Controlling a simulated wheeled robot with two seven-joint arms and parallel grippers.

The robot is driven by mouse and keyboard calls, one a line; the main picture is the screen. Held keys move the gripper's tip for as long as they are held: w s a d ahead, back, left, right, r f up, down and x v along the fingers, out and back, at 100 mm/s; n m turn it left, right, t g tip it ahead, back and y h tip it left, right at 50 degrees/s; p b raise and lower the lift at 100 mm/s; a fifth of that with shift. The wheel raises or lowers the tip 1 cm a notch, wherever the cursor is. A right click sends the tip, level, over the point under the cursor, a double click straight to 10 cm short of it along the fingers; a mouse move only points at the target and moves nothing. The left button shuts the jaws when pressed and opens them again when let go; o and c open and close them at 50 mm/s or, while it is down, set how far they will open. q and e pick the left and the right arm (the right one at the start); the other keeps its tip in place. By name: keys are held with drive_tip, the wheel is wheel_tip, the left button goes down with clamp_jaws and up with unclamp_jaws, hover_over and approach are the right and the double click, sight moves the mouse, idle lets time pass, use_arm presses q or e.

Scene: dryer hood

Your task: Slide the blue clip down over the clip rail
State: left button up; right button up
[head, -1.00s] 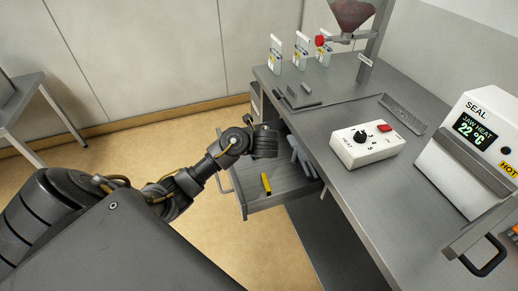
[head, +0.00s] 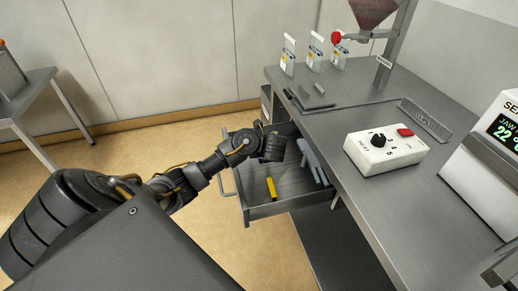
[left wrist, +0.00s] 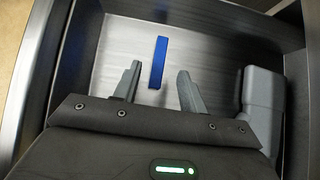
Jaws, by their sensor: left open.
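The blue clip (left wrist: 158,62) is a narrow blue bar on the metal floor of the open drawer in the left wrist view. My left gripper (left wrist: 155,78) is open, pointing into the drawer, with the clip showing between its two fingertips and not gripped. In the head view this gripper (head: 271,148) is above the back part of the drawer, and the blue clip is not visible there. I cannot tell which part is the clip rail. My right gripper is not in view.
The open drawer (head: 272,209) also holds a yellow bar (head: 271,188) and a grey tool (head: 313,162), right of my fingers in the wrist view (left wrist: 262,100). The metal counter (head: 350,200) carries a control box (head: 385,155), a shallow tray (head: 425,121) and several bags (head: 289,55).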

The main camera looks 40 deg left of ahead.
use_arm(q)
drive_tip(key=b+x, duration=0.1)
drive_tip(key=x, duration=0.1)
drive_tip(key=b+x, duration=0.1)
drive_tip(key=x, duration=0.2)
drive_tip(key=shift+s+d+f, duration=0.2)
drive_tip(key=shift+f, duration=0.05)
drive_tip(key=shift+w+a+f+b, duration=0.1)
drive_tip(key=shift+a+f+b, duration=0.15)
drive_tip(key=shift+a+b, duration=0.1)
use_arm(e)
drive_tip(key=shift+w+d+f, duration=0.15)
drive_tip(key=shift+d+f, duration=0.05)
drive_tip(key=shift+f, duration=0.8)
use_arm(q)
drive_tip(key=shift+d, duration=0.1)
clamp_jaws()
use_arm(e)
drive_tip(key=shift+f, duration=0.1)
